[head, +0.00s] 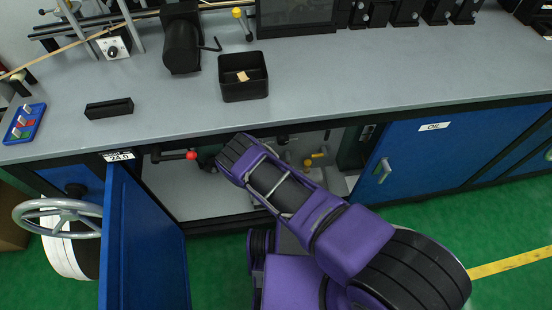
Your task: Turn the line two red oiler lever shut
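A red knob (191,155) on a dark lever shows inside the open cabinet under the bench, at its upper left. The lever lies roughly level, with the knob at its right end. My purple and black arm reaches into the cabinet opening from the lower right. The dark end of my gripper (208,157) seems to lie just right of the red knob, mostly hidden by my wrist. I cannot tell whether it touches the knob or whether its fingers are apart. No line number is readable on the lever.
A blue cabinet door (140,245) stands open at the left, beside a grey handwheel (60,218). A yellow-handled fitting (318,157) shows deeper in the cabinet, right of my wrist. A closed blue door (425,160) marked OIL is at the right. A black bin (243,90) stands on the bench.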

